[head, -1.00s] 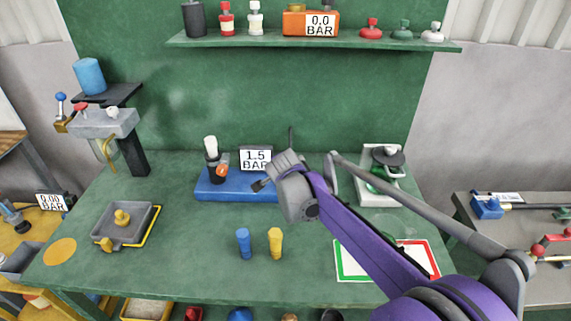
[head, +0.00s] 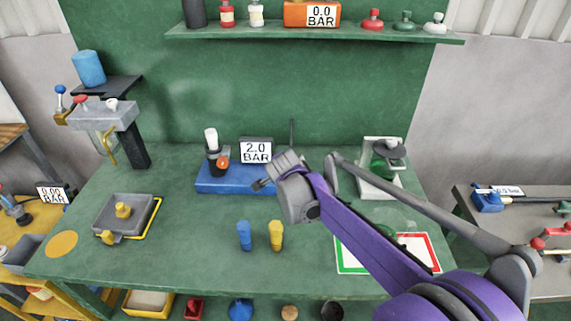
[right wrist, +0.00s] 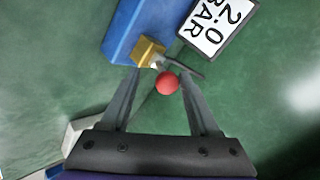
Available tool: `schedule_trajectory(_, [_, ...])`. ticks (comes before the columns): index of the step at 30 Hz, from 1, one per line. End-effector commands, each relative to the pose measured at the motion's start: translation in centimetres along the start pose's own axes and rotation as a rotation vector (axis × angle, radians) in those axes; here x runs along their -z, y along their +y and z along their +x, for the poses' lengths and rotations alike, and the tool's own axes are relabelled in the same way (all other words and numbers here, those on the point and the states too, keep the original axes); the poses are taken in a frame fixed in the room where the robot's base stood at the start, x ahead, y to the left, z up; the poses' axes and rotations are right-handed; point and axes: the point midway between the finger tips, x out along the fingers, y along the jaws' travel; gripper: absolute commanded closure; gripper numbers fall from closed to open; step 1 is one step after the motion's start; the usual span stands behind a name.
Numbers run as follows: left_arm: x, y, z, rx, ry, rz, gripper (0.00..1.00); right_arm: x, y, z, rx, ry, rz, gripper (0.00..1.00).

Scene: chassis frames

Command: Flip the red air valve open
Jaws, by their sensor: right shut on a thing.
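The red ball knob (right wrist: 167,82) of the air valve shows in the right wrist view, beside a brass valve body (right wrist: 148,52) with a thin dark lever. The valve is at the end of a blue base (right wrist: 124,30), which stands on the green bench in the head view (head: 215,187). My right gripper (right wrist: 161,70) has a finger on each side of the knob and is shut on the valve handle. In the head view my right gripper (head: 262,184) hides the valve. A display (head: 256,151) on the base reads 2.0 BAR. My left gripper is not in view.
A black bottle-like part with a white top (head: 211,140) stands on the base's left end. Blue (head: 244,236) and yellow (head: 276,235) pegs stand in front. A grey tray (head: 122,215) is at left, a white-framed stand (head: 382,170) at right. A shelf (head: 350,36) runs above.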

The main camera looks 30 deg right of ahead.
Motion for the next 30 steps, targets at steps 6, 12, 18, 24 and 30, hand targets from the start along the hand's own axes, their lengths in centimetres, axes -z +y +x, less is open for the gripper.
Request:
schedule_trajectory(6, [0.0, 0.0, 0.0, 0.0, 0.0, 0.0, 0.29, 0.1, 0.0, 0.0, -0.001, 0.002, -0.001, 0.34])
schedule_trajectory(12, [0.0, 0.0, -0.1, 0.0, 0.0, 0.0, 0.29, 0.1, -0.2, -0.4, 0.001, 0.003, -0.002, 0.34])
schedule_trajectory(18, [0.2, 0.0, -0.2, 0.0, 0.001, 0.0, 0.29, 0.1, -0.1, -3.5, 0.002, 0.002, -0.002, 0.34])
schedule_trajectory(24, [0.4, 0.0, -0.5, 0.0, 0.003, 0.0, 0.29, 0.1, -0.1, -7.7, 0.0, 0.001, -0.002, 0.34])
schedule_trajectory(30, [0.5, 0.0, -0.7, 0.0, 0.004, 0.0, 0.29, 0.0, 0.0, -10.3, 0.001, 0.001, -0.002, 0.34])
